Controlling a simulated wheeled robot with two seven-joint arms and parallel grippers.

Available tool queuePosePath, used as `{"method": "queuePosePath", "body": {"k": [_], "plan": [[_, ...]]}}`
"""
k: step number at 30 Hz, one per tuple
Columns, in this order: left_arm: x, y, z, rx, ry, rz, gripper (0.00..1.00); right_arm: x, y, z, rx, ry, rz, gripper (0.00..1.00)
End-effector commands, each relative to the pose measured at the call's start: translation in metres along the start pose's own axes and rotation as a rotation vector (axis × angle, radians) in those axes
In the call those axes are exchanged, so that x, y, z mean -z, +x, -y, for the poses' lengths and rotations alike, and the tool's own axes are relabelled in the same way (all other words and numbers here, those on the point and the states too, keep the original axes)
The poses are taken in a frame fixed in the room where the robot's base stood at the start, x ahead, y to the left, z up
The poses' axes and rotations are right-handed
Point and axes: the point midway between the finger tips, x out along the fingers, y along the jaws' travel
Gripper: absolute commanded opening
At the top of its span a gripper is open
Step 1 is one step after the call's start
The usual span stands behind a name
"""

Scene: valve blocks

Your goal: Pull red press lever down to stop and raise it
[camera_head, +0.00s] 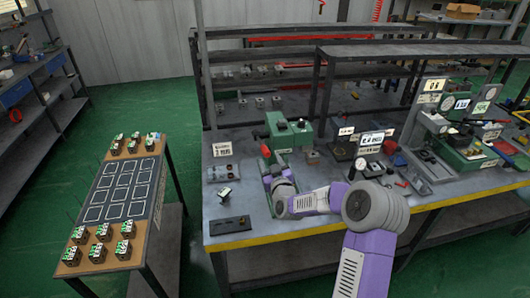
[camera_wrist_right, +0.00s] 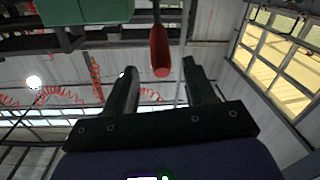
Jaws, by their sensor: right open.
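The press (camera_head: 291,130) is a green machine on the workbench, left of its middle. Its red lever (camera_head: 265,151) shows small at the press's left side, close to my right gripper (camera_head: 267,168). In the right wrist view the lever's red grip (camera_wrist_right: 160,50) hangs from a dark rod, and its rounded end appears between the tips of my open right gripper (camera_wrist_right: 160,70). Gaps show on both sides of the grip; I see no contact. Part of the green press (camera_wrist_right: 85,10) shows at the top left there. My left gripper is not in view.
The workbench (camera_head: 240,227) has a dark block (camera_head: 230,225) at the front left and a small part (camera_head: 224,194) behind it. More machines and signs crowd the right. A side table (camera_head: 150,215) with valve blocks stands left, across a gap of green floor.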

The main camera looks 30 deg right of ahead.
Motion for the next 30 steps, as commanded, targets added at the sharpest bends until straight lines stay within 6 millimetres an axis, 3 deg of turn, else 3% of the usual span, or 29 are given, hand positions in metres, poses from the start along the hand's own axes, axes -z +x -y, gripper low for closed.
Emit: {"method": "queuePosePath", "body": {"k": [18,30], "plan": [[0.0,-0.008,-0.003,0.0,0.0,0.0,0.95,0.0,0.068,0.001,0.001,0.002,0.001,0.55],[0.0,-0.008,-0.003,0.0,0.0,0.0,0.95,0.0,0.074,0.001,0.001,0.001,0.001,0.55]]}}
